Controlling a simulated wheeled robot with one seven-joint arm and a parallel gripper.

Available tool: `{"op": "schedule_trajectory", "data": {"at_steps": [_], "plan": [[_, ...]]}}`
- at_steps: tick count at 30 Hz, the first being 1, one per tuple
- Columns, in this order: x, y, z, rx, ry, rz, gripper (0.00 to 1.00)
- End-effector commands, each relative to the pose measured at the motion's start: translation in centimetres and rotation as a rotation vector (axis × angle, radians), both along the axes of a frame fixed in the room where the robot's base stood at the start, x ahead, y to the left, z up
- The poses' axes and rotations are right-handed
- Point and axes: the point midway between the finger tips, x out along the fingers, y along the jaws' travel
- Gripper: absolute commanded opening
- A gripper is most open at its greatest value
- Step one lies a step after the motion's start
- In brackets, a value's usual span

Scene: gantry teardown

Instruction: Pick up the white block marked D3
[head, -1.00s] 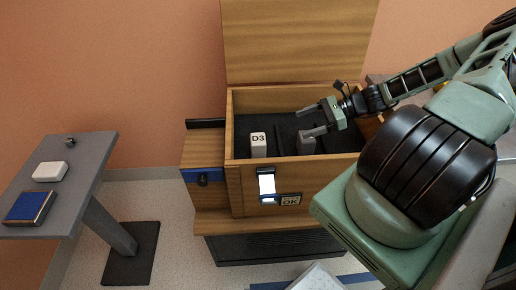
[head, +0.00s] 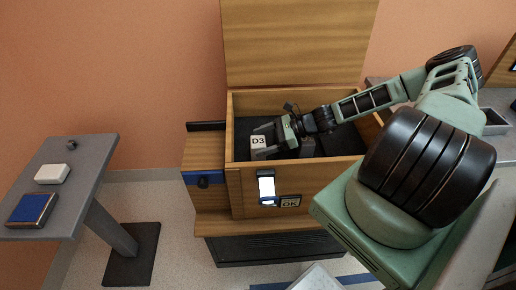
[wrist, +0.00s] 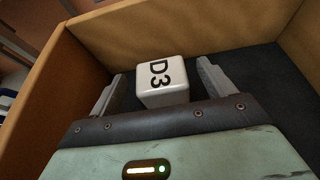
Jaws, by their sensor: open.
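The white block marked D3 (head: 259,142) stands inside the open wooden box (head: 236,172), near its left side. In the wrist view the block (wrist: 161,80) shows its marked face between the two fingers. My gripper (head: 262,142) is open inside the box, with its fingers pointing left at the block. In the wrist view my gripper (wrist: 158,88) has one finger on each side of the block, with a visible gap on both sides. The block's lower part is hidden behind the gripper body and the box front.
The raised lid (head: 298,40) stands behind the box. The box walls lie close around my gripper. A grey side table (head: 88,165) at the left carries a white box (head: 52,174) and a blue book-like object (head: 31,209). A lit panel (head: 267,187) is on the box front.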

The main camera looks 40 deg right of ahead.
Motion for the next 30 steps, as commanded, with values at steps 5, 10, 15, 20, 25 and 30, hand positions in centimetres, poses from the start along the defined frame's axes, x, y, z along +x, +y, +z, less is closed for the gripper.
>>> {"op": "schedule_trajectory", "data": {"at_steps": [5, 10, 15, 20, 25, 30], "plan": [[0.9, 1.3, -0.7, 0.001, 0.001, 0.000, 0.82], [1.0, 1.4, -0.7, -0.001, 0.001, -0.001, 0.82], [1.0, 1.4, -0.7, -0.001, 0.001, -0.001, 0.57], [1.0, 1.4, -0.7, 0.000, 0.000, 0.000, 0.27], [1.0, 1.4, -0.7, 0.000, 0.000, 0.000, 0.28], [1.0, 1.3, 0.5, -0.002, -0.001, 0.000, 0.28]]}}
